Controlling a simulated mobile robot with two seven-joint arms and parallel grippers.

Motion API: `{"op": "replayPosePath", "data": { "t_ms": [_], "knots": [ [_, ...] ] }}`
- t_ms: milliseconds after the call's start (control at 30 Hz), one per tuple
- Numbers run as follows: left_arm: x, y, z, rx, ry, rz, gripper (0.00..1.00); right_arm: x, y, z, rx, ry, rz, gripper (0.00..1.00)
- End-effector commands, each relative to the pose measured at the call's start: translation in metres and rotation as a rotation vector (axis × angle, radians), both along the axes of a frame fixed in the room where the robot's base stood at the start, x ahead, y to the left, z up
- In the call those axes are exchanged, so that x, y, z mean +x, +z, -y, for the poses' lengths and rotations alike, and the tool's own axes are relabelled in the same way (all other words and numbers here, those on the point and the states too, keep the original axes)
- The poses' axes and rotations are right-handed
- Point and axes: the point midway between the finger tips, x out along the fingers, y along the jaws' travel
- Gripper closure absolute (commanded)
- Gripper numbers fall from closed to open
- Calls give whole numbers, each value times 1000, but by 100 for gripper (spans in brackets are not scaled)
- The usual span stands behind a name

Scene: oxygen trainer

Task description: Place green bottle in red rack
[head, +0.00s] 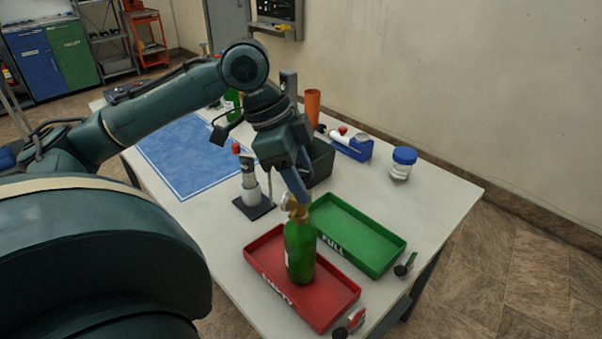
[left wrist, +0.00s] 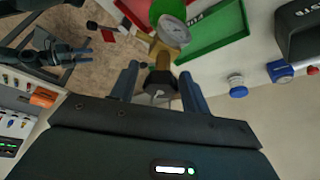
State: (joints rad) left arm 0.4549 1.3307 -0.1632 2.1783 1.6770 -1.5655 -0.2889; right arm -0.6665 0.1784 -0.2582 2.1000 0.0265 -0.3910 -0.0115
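The green bottle (head: 300,252) stands upright in the red rack (head: 262,243), the tray marked EMPTY. A brass valve and a round gauge sit on its top; the gauge (left wrist: 174,31) shows large in the left wrist view. My left gripper (head: 298,203) is right above the bottle, its blue fingers (left wrist: 160,85) on either side of the valve. They look spread, with small gaps beside the valve.
A green tray (head: 365,232) marked FULL lies right beside the red rack and is empty. Another green bottle (head: 232,103) stands behind my left arm. A regulator on a black stand (head: 252,205), a dark box (head: 322,163) and a blue-lidded jar (head: 402,163) are close by.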

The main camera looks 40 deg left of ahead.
Motion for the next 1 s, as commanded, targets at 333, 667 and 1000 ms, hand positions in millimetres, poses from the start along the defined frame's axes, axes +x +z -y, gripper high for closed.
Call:
{"op": "replayPosePath", "data": {
  "t_ms": [333,667,1000],
  "knots": [
    [0,3,0,-1,0,1,47,0,1,0,-1,0,-2,48],
    [-10,54,-18,2,4,5,47,-1,2,1,-4,-3,-9,48],
    [-23,107,-36,1,1,2,47,-4,3,5,-8,-19,-34,48]
  ]
}}
